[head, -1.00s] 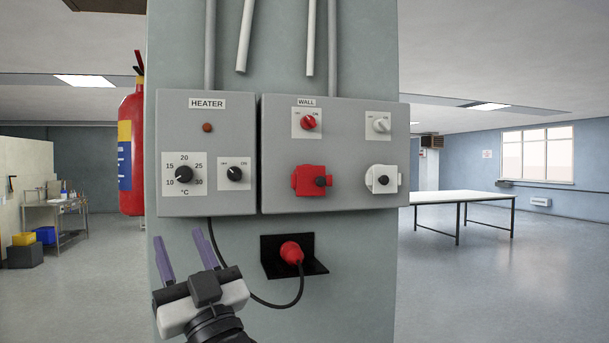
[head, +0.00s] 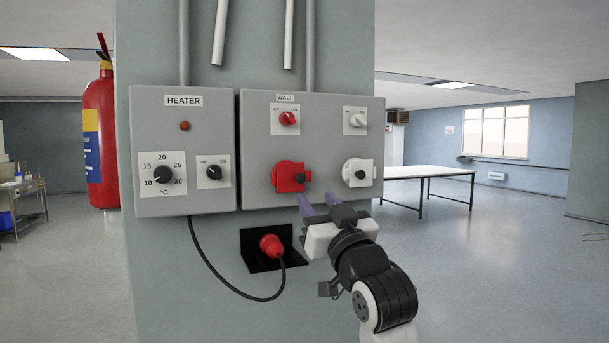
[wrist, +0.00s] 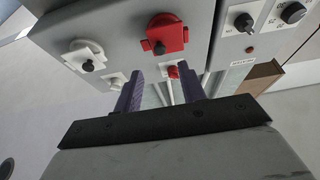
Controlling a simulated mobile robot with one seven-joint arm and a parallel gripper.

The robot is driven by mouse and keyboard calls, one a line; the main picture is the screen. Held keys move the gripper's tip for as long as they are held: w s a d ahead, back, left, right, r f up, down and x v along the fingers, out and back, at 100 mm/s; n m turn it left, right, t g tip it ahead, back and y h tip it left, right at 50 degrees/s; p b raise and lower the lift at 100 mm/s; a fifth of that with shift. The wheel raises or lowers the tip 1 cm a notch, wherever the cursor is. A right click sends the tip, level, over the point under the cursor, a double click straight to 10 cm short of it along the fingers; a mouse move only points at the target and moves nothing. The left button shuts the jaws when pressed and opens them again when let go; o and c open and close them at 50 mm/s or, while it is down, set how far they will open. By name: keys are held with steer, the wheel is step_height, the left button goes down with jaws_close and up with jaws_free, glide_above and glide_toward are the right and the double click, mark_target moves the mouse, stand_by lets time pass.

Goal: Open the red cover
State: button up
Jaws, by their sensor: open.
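The red cover (head: 290,177) is a square flap with a dark knob on its right side, on the front of the grey WALL box. It looks closed. It also shows in the wrist view (wrist: 168,36), upside down, beyond the fingers. My gripper (head: 319,202) is just below and right of the red cover in the head view, its purple fingers apart and empty, pointing toward the box. In the wrist view (wrist: 162,92) the fingers are spread below the cover. I see no contact with the cover.
A white cover (head: 359,172) sits right of the red one, with red (head: 289,118) and white (head: 356,120) switches above. The HEATER box (head: 184,150) adjoins at left. A red plug (head: 270,246) on a black bracket hangs below, its cable looping left. A fire extinguisher (head: 100,140) hangs further left.

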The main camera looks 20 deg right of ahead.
mark_target(302, 178)
steer(key=p+x, duration=0.2)
steer(key=x, duration=0.5)
steer(key=shift+w+r, duration=0.1)
steer(key=shift+w, duration=0.1)
jaws_close()
